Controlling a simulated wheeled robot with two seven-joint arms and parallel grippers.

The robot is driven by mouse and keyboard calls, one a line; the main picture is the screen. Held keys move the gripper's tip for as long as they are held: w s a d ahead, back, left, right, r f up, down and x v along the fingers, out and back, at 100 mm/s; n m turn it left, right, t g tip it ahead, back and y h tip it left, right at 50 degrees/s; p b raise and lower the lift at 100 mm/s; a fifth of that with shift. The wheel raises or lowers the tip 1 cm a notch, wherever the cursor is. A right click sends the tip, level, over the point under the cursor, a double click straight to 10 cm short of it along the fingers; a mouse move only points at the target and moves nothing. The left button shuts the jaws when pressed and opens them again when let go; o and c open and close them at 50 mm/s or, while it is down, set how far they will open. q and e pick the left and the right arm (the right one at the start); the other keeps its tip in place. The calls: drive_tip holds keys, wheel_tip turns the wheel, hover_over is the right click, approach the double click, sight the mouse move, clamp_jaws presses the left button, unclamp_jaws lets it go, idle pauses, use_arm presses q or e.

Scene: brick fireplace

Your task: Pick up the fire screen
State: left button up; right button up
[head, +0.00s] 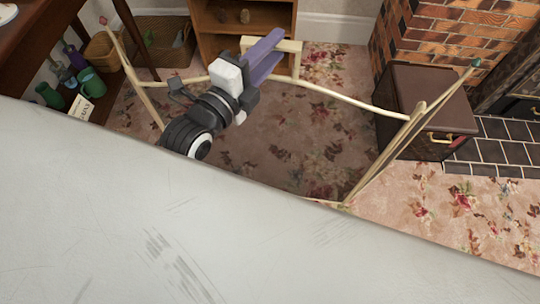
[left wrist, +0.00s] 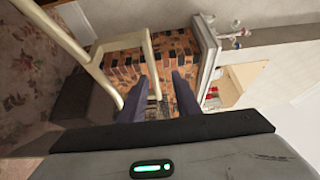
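The fire screen (head: 350,101) is a cream-framed folding screen with angled side panels and a dark see-through middle. It stands on the patterned carpet in the head view. Its left panel frame (head: 130,70) and right panel frame (head: 395,145) flare outwards. My left gripper (head: 272,58) is at the top middle, by the screen's cream handle. In the left wrist view the two dark fingers (left wrist: 160,78) are apart, with a cream bar (left wrist: 152,65) of the screen between them and a gap visible on the right side. The fire screen's lower edge is partly hidden by my pale body. My right gripper is not in view.
A brown chest (head: 405,85) stands close behind the right panel, beside the brick fireplace (head: 450,35) and dark hearth tiles (head: 500,150). A wooden shelf (head: 220,40) is behind the gripper. Baskets (head: 165,40) and green jugs (head: 90,82) are at the left.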

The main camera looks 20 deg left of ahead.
sight(284, 41)
use_arm(q)
drive_tip(key=x, duration=0.6)
drive_tip(key=shift+w+f+b, duration=0.3)
drive_tip(key=shift+f+b, duration=0.1)
drive_tip(key=shift+c, duration=0.2)
clamp_jaws()
idle(0.8)
drive_tip(key=shift+r, duration=0.4)
